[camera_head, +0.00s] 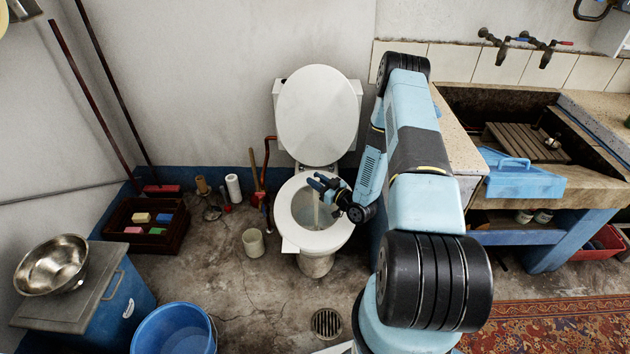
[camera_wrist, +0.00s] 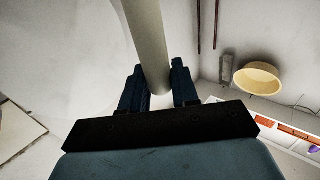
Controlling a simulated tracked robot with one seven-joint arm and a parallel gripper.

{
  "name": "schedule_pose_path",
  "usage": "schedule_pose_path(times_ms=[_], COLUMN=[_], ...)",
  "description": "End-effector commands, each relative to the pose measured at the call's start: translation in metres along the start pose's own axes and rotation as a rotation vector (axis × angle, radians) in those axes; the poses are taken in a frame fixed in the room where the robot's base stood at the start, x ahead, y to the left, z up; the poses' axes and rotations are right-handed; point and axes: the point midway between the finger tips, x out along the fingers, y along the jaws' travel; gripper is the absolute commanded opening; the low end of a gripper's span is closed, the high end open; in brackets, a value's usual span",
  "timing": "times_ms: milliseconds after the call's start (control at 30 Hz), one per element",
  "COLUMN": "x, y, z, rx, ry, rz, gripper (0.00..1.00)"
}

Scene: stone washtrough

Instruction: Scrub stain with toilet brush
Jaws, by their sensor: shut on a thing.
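My gripper (camera_head: 322,184) is over the open toilet bowl and shut on the toilet brush. In the wrist view, the brush's pale round handle (camera_wrist: 147,40) passes between the two dark fingers of my gripper (camera_wrist: 158,72). In the head view, the thin pale brush (camera_head: 317,214) hangs down from the fingers into the bowl. The brush head is hard to make out, and I cannot tell whether it touches the bowl wall. The white toilet (camera_head: 291,212) has its lid (camera_head: 317,115) raised. The bowl's inside looks dull grey-green; no separate stain is clear.
A beige cup (camera_head: 253,243) stands on the floor left of the toilet. A dark crate (camera_head: 128,240) with coloured sponges, a blue bucket (camera_head: 173,330) and a metal bowl (camera_head: 50,265) on a blue cabinet are farther left. The stone trough (camera_head: 590,170) is at right.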

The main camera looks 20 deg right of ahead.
Motion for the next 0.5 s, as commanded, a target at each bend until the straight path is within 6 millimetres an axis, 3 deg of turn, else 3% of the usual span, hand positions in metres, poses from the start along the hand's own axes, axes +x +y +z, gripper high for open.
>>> schedule_pose_path(times_ms=[500], x=[-0.025], y=[-0.002], z=[0.0], rx=[0.001], ry=[-0.001], rz=[0.001], gripper=[0.0])
